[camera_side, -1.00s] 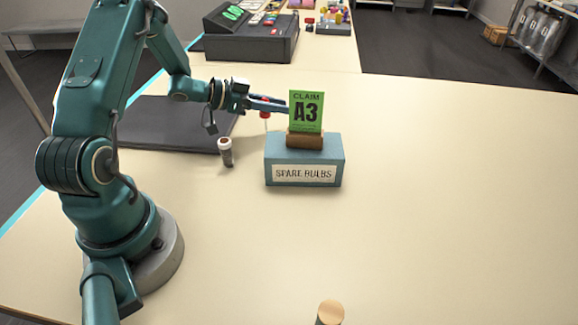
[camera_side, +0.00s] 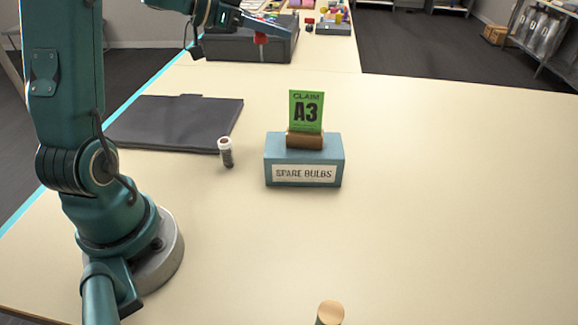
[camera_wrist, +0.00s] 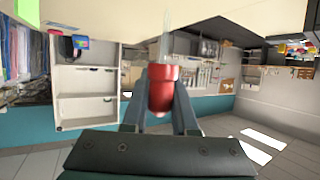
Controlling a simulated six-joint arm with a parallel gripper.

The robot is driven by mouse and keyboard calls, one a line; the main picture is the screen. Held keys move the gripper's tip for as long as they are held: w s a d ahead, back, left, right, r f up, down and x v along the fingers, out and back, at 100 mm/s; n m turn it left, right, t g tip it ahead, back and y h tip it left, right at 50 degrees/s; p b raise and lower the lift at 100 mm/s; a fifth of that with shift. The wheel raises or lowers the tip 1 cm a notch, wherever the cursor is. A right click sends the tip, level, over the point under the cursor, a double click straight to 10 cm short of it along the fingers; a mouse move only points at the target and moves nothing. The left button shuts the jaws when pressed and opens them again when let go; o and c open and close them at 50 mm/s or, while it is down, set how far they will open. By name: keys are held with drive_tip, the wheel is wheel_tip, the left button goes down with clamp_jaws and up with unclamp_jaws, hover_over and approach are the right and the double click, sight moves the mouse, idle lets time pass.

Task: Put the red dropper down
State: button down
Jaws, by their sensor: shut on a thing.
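The red dropper (camera_side: 260,38) is held up high in the side view, in front of the dark till at the back. In the wrist view its red bulb (camera_wrist: 161,88) sits between the two fingers, with a clear glass tube running up from it. My gripper (camera_side: 268,25) is shut on the dropper; it also shows in the wrist view (camera_wrist: 160,102). The dropper hangs well above the table, apart from everything else.
A blue SPARE BULBS box (camera_side: 304,160) carries a brown holder with a green A3 claim card (camera_side: 306,110). A small dark-filled vial (camera_side: 225,152) stands by a dark flat mat (camera_side: 175,122). A wooden-topped post (camera_side: 330,312) is at the front. The table's right side is clear.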

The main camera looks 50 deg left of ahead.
wheel_tip(320, 180, up, 4)
drive_tip(key=s+d+m+g+h, duration=0.5)
drive_tip(key=s+d+m+g, duration=0.15)
drive_tip(key=d, duration=0.35)
drive_tip(key=s+d+m+g+h, duration=0.4)
drive_tip(key=s+d+m+g, duration=0.25)
drive_tip(key=d, duration=0.35)
wheel_tip(320, 180, down, 11)
drive_tip(key=shift+m+t, duration=0.4)
drive_tip(key=shift+s+d+f, duration=0.4)
drive_tip(key=shift+d+f, duration=1.4)
drive_tip(key=shift+d, duration=0.15)
drive_tip(key=shift+s+d+f, duration=0.35)
drive_tip(key=shift+d+f, duration=1.4)
drive_tip(key=shift+d, duration=0.2)
drive_tip(key=shift+s+d+f, duration=0.4)
drive_tip(key=shift+d+f, duration=1.4)
drive_tip(key=shift+d, duration=0.15)
drive_tip(key=c, duration=0.7)
unclamp_jaws()
drive_tip(key=shift+f, duration=0.15)
